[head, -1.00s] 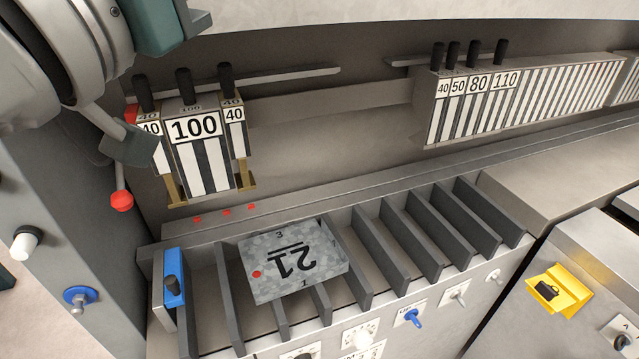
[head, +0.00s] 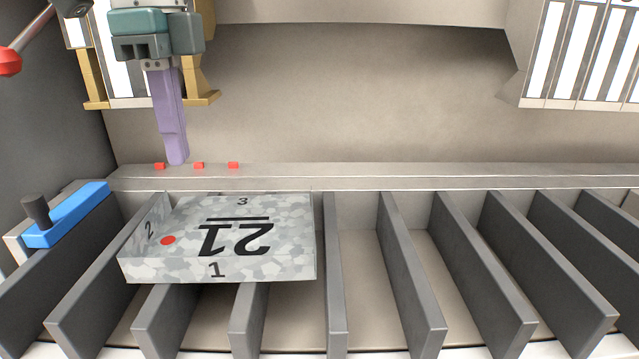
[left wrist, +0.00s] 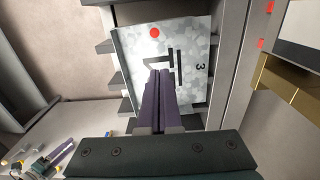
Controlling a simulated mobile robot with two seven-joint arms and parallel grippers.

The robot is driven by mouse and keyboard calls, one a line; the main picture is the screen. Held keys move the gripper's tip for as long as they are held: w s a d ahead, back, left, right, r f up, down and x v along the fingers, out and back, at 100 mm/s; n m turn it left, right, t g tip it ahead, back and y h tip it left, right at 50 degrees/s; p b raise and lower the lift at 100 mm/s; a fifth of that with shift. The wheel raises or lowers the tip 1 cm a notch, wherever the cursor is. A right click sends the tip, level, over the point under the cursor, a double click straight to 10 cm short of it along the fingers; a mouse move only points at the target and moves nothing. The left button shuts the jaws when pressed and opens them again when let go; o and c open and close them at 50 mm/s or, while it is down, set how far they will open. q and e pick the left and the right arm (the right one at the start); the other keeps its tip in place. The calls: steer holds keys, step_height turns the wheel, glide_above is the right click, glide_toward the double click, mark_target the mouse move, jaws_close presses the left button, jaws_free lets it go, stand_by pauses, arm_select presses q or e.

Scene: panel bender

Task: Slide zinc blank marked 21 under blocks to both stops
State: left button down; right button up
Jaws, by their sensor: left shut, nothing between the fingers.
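The zinc blank marked 21 (head: 235,235) lies on the dark support ribs at the left, its red dot toward the left and its edges marked 1, 2 and 3. It also shows in the left wrist view (left wrist: 190,70). My left gripper (head: 177,160) is shut and empty, fingers pointing down, near the row of red marks behind the blank. In the left wrist view its purple fingers overlap the blank; I cannot tell if they touch it. The blocks (head: 135,80) stand behind the gripper, partly hidden by it.
A blue stop with a black knob (head: 68,215) stands left of the blank. Red marks (head: 199,165) line the ledge behind it. Dark ribs (head: 410,270) with gaps continue to the right. More striped blocks (head: 580,55) hang at the upper right.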

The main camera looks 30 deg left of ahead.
mark_target(166, 238)
arm_select(q)
steer(key=f, duration=0.9)
steer(key=shift+s+a+f, duration=0.1)
steer(key=shift+s+f, duration=0.15)
steer(key=shift+f, duration=0.1)
steer(key=shift+s+a+r+p, duration=0.1)
steer(key=shift+s+a+p, duration=0.1)
steer(key=shift+s+a, duration=0.25)
steer(key=shift+s+a+r+p, duration=0.1)
steer(key=shift+s+a+p, duration=0.1)
steer(key=shift+a, duration=0.45)
steer(key=shift+s+a, duration=0.3)
steer(key=shift+a, duration=0.15)
steer(key=s+a, duration=0.1)
steer(key=a, duration=0.2)
steer(key=s+a, duration=0.2)
steer(key=a, duration=0.1)
steer(key=s+a, duration=0.2)
steer(key=shift+s+a, duration=0.15)
steer(key=shift+a, duration=0.25)
